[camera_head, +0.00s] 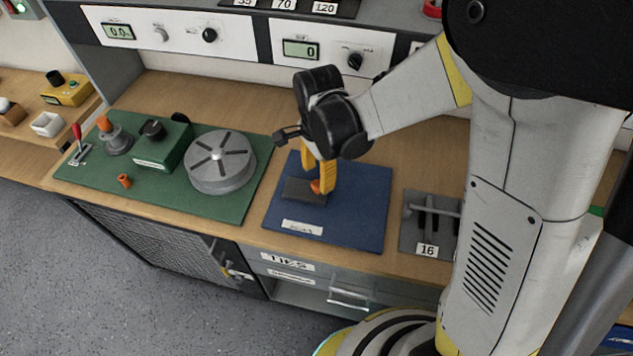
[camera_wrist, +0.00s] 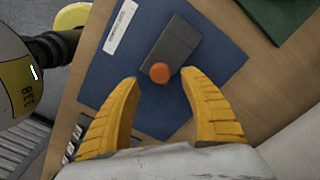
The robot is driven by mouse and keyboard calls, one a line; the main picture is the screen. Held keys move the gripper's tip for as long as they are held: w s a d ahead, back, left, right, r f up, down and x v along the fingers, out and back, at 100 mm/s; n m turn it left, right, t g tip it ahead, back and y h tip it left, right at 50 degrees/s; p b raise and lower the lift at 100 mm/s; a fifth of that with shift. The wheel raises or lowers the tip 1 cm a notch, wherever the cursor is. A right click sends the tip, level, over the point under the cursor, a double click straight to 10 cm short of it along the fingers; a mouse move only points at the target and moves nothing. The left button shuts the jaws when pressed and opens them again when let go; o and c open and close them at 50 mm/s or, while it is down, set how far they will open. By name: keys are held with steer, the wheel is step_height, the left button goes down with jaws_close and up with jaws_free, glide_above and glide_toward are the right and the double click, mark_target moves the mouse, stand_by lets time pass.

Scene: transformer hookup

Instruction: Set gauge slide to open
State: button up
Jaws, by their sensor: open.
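The gauge slide appears to be the dark grey block (camera_head: 302,192) with an orange knob (camera_head: 316,187), on a blue mat (camera_head: 350,215) with a white label. My gripper (camera_head: 322,180) is over the block, with its yellow fingers pointing down around the knob. In the wrist view the block (camera_wrist: 172,46) lies ahead, and the orange knob (camera_wrist: 159,73) is between and just beyond the open fingertips (camera_wrist: 165,78). I cannot tell whether a finger touches the knob. The fingers partly hide the block and knob in the head view, and the label is too small to read.
A green board (camera_head: 150,200) at left carries a grey round disc (camera_head: 220,160), a green box and a red lever. A grey lever unit (camera_head: 430,222) marked 16 stands right of the mat. A panel with displays (camera_head: 300,48) runs along the back.

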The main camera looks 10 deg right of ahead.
mark_target(318, 184)
step_height(318, 184, down, 4)
steer(key=shift+f+b, duration=0.1)
steer(key=shift+b, duration=0.45)
jaws_close()
steer(key=d, duration=0.2)
steer(key=s+d, duration=0.1)
steer(key=d, duration=0.1)
steer(key=s+d, duration=0.1)
steer(key=d, duration=0.1)
steer(key=shift+s+d+b, duration=0.15)
steer(key=shift+d+b, duration=0.05)
steer(key=shift+b, duration=0.15)
jaws_free()
